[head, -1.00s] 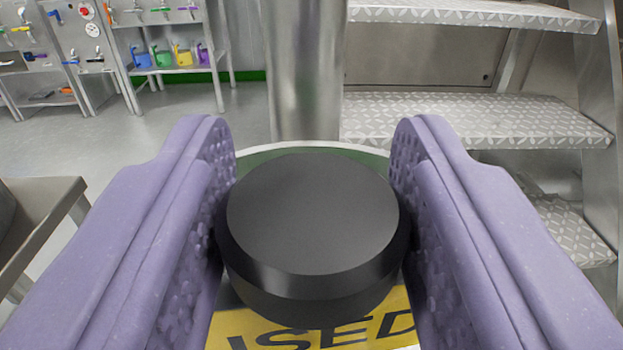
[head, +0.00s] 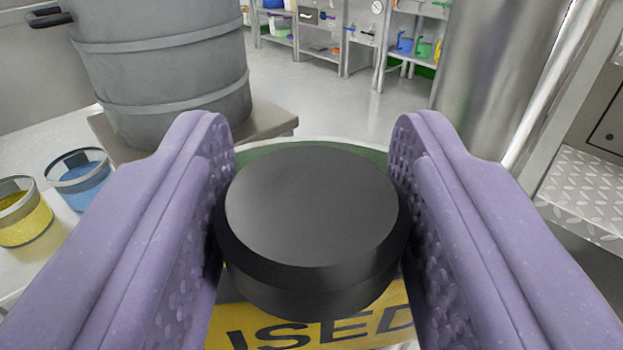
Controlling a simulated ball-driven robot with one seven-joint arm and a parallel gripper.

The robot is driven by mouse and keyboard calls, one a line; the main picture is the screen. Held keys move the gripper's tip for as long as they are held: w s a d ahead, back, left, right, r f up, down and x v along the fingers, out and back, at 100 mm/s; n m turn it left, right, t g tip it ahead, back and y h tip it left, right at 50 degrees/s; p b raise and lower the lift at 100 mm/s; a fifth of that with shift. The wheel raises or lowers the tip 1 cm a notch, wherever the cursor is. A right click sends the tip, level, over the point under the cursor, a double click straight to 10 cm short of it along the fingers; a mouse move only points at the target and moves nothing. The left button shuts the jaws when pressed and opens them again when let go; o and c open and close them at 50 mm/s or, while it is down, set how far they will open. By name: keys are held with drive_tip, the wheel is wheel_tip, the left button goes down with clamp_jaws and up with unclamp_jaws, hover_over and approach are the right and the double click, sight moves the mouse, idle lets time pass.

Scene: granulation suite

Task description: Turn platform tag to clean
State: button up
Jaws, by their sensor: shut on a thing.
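My gripper (head: 310,190), with purple padded fingers, is shut on a black round knob (head: 312,215), one finger on each side. The platform tag (head: 240,312) lies beneath the knob. Its yellow part, on the near side, carries black letters ending in "SED". A green band with a pale rim shows at the far side, mostly behind the knob. Any wording on the green is hidden. The fingers and knob cover the tag's middle and sides.
A large grey ribbed drum (head: 165,75) stands at the upper left. A blue container (head: 82,185) and a yellow container (head: 22,215) sit left. A metal column (head: 495,75) and treaded steps (head: 585,190) are at right. Shelves (head: 325,35) stand far back across open floor.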

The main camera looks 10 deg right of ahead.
drive_tip(key=shift+r+n+y, duration=0.1)
drive_tip(key=shift+n+y, duration=0.5)
drive_tip(key=shift+y, duration=0.3)
drive_tip(key=shift+w+y, duration=0.1)
drive_tip(key=shift+y, duration=0.2)
drive_tip(key=o, duration=0.9)
drive_tip(key=shift+o, duration=0.2)
drive_tip(key=s+p, duration=0.1)
drive_tip(key=s, duration=0.7)
drive_tip(key=shift+d, duration=0.1)
drive_tip(key=shift+o, duration=0.2)
drive_tip(key=shift+w, duration=0.1)
